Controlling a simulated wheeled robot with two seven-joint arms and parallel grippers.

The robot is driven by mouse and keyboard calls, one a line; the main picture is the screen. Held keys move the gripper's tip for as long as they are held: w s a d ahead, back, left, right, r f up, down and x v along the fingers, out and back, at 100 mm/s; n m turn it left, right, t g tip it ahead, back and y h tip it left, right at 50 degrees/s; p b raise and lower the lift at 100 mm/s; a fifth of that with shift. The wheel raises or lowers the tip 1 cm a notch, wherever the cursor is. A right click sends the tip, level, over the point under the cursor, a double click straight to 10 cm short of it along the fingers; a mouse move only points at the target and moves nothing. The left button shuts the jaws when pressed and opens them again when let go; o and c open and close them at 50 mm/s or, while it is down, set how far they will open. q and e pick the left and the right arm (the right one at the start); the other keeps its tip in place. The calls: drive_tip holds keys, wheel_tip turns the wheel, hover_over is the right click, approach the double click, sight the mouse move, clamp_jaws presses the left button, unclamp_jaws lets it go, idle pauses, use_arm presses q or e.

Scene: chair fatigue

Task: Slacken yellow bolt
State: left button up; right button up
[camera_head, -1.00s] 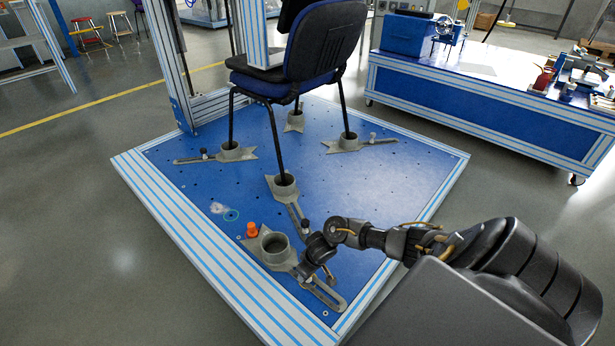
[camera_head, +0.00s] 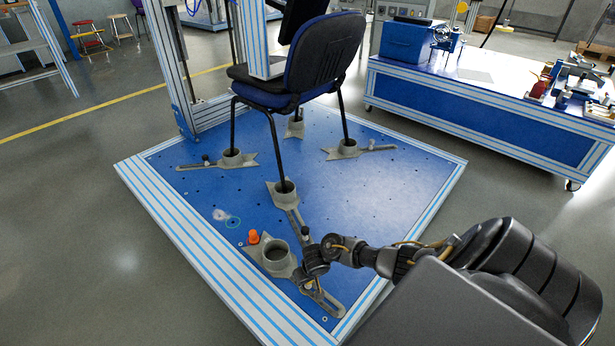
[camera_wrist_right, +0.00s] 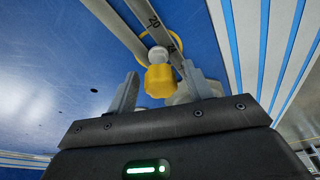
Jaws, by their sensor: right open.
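The yellow bolt (camera_wrist_right: 159,80) shows in the right wrist view, with a pale collar and a yellow ring at its far end, by a slotted metal arm with number marks (camera_wrist_right: 118,22). My right gripper (camera_wrist_right: 160,84) is open, with one finger on each side of the bolt and visible gaps to it. In the head view my right gripper (camera_head: 309,286) is over the slotted arm (camera_head: 325,299) of the empty foot clamp (camera_head: 275,268). The bolt is mostly hidden there by the gripper. My left gripper is not in view.
A chair (camera_head: 318,55) stands with its legs in similar clamps on the blue platform (camera_head: 370,190). An orange cap (camera_head: 253,237) sits beside the empty clamp. A blue workbench (camera_head: 480,115) stands at the right. The platform's right part is clear.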

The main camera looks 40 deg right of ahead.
drive_tip(key=shift+a+r+m+p, duration=0.1)
drive_tip(key=shift+r+m+p, duration=0.05)
drive_tip(key=shift+m+p, duration=0.95)
drive_tip(key=shift+p, duration=0.1)
drive_tip(key=shift+m+g+h+p, duration=0.3)
drive_tip(key=shift+m+h+p, duration=0.15)
drive_tip(key=shift+m, duration=0.45)
drive_tip(key=c, duration=0.9)
drive_tip(key=n, duration=0.2)
drive_tip(key=shift+n+y, duration=0.3)
drive_tip(key=shift+y, duration=0.05)
drive_tip(key=shift+c, duration=0.2)
drive_tip(key=shift+n, duration=0.7)
drive_tip(key=n+y, duration=0.1)
drive_tip(key=n, duration=0.3)
